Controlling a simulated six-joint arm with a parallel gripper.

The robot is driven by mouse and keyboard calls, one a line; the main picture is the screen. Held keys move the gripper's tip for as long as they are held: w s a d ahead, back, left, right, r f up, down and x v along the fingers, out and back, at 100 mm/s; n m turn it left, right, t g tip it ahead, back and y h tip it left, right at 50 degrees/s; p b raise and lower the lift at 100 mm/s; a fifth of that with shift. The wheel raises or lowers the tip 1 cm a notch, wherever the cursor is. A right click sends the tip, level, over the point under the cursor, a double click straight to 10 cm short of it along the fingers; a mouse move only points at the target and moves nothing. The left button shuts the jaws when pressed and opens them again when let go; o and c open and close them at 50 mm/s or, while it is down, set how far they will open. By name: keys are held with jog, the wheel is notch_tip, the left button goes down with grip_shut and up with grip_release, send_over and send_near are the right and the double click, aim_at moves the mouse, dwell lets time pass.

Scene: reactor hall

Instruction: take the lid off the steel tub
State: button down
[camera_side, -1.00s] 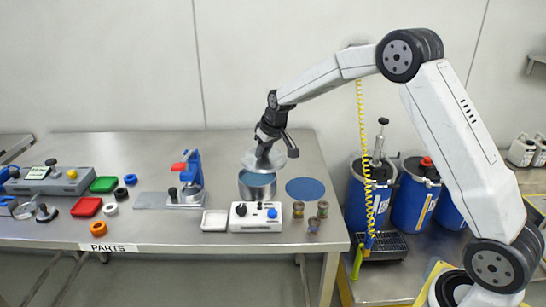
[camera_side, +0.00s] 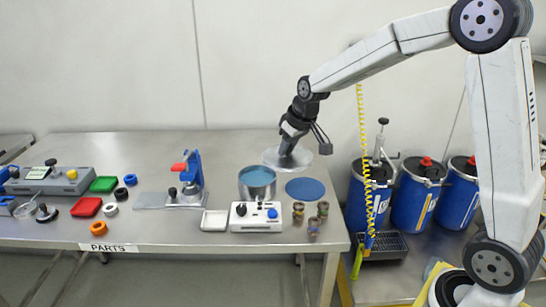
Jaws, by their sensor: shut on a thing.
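The steel tub (camera_side: 257,187) stands open on the bench, with its blue inside showing from above. Its round grey lid (camera_side: 270,158) is off the tub, behind it and to the right. My gripper (camera_side: 287,150) points down and is shut on the lid at its middle; the fingertips and the lid's knob are hard to make out. The lid is about level. I cannot tell whether it touches the bench or hangs just above it.
A round blue mat (camera_side: 305,188) lies bare right of the tub. A white control box (camera_side: 256,216), a white tray (camera_side: 214,220) and small jars (camera_side: 314,225) stand in front. A blue press (camera_side: 193,178) stands left. Blue drums (camera_side: 411,200) stand beyond the bench's right edge.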

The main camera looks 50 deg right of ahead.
jog(key=shift+s, duration=0.1)
dwell(0.6)
jog(key=s+d+f, duration=0.5)
jog(key=s+d, duration=0.4)
jog(key=shift+s+f, duration=0.15)
jog(key=shift+s, duration=0.15)
jog(key=shift+w, duration=0.1)
jog(key=w+d+f, duration=0.1)
jog(key=w+f, duration=0.1)
jog(key=w, duration=0.2)
jog(key=w+d+f, duration=0.1)
jog(key=w+f, duration=0.2)
jog(key=w+d+f, duration=0.1)
jog(key=w+f, duration=0.2)
jog(key=w, duration=0.1)
jog(key=shift+w+d+f, duration=0.15)
jog(key=shift+w+d, duration=0.2)
jog(key=shift+d, duration=0.05)
jog(key=shift+w+d+f, duration=0.15)
jog(key=shift+w+f, duration=0.35)
jog(key=shift+f, duration=0.1)
